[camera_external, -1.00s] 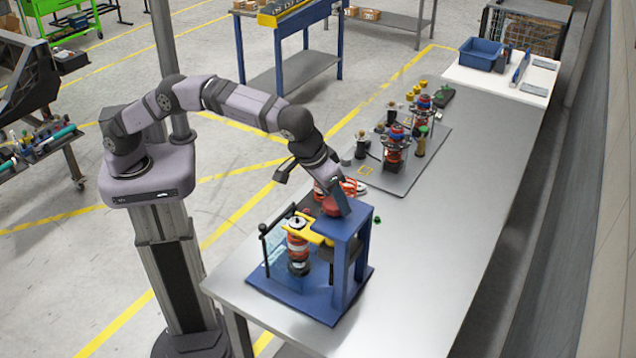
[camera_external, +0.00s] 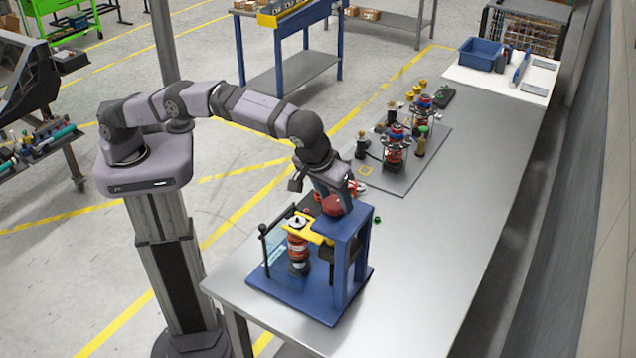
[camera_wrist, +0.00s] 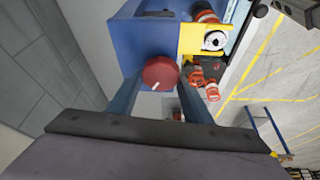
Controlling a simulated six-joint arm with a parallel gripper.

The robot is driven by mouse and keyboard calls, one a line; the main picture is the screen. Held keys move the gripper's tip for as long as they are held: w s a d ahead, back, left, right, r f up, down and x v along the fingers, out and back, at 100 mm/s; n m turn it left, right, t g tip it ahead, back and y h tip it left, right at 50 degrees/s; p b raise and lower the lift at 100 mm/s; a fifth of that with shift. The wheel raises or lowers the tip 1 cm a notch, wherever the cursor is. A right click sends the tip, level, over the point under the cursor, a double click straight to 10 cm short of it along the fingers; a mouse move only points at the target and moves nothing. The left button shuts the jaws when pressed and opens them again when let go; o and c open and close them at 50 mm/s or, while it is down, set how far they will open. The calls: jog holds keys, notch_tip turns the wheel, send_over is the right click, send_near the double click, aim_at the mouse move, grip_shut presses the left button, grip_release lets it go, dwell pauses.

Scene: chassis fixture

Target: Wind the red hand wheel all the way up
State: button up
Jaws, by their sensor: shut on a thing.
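The red hand wheel (camera_external: 333,205) sits on top of the blue fixture (camera_external: 341,270). In the wrist view the wheel (camera_wrist: 160,73) is a red disc with a white mark pointing to its lower left. My gripper (camera_external: 333,203) reaches down to the wheel from above. In the wrist view the two blue fingers of my gripper (camera_wrist: 158,88) stand on either side of the wheel, shut on it. A yellow clamp arm (camera_external: 322,229) extends left from the fixture over a stack of red and dark rings (camera_external: 298,250). The stack's contact with the clamp is unclear.
A clear panel with a black post (camera_external: 266,245) stands at the fixture's left. A grey mat (camera_external: 430,150) with two coil assemblies lies farther along the bench. A blue bin (camera_external: 481,54) is at the far end. The bench's right side is clear.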

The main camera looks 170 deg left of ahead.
jog(key=shift+n, duration=0.8)
jog(key=o, duration=1)
jog(key=shift+d, duration=0.1)
jog(key=shift+c, duration=0.2)
jog(key=shift+f+m+b, duration=0.25)
jog(key=shift+m+b, duration=0.05)
jog(key=shift+b, duration=0.95)
jog(key=b, duration=0.2)
jog(key=shift+m+b, duration=0.35)
jog(key=shift+m, duration=0.05)
jog(key=m+b, duration=0.1)
jog(key=b, duration=0.1)
jog(key=shift+b, duration=0.35)
